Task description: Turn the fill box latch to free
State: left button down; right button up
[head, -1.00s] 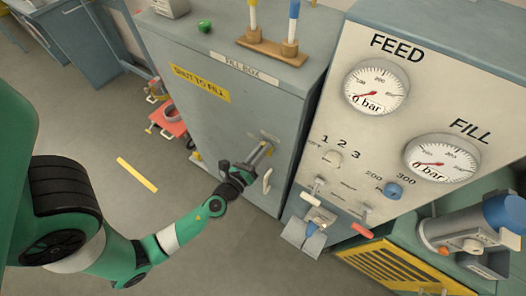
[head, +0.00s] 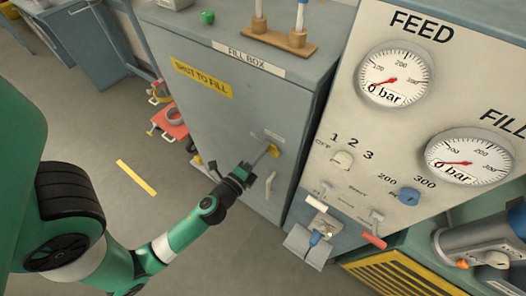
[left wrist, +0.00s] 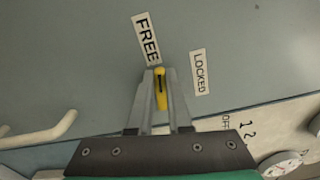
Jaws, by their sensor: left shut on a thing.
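The fill box (head: 225,125) is a grey cabinet with a FILL BOX label on its top edge. Its yellow latch (head: 273,151) is on the front, near the upper right. My left gripper (head: 265,153) reaches in from the lower left and is shut on the latch. In the left wrist view the yellow latch (left wrist: 161,88) lies between the two fingers (left wrist: 161,80). It points up toward the lower end of the FREE label (left wrist: 146,38), with the LOCKED label (left wrist: 199,72) to its right. The fingers hide part of the latch. My right gripper is not in view.
A pale handle (head: 270,185) sticks out below the latch, close to the gripper. The gauge panel (head: 345,120) with knobs and levers stands to the right. A wooden rod stand (head: 278,38) and a green ball (head: 208,17) are on the box top. The floor at left is open.

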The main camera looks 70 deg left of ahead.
pick_arm(q)
jog(key=shift+f+n+b, duration=0.15)
jog(key=shift+n+b, duration=0.25)
jog(key=shift+n, duration=0.6)
jog(key=c, duration=0.8)
grip_release()
jog(key=shift+c, duration=0.2)
jog(key=b+v, duration=0.5)
jog(key=v, duration=0.6)
jog(key=shift+s+d+b, duration=0.15)
jog(key=shift+s+b, duration=0.15)
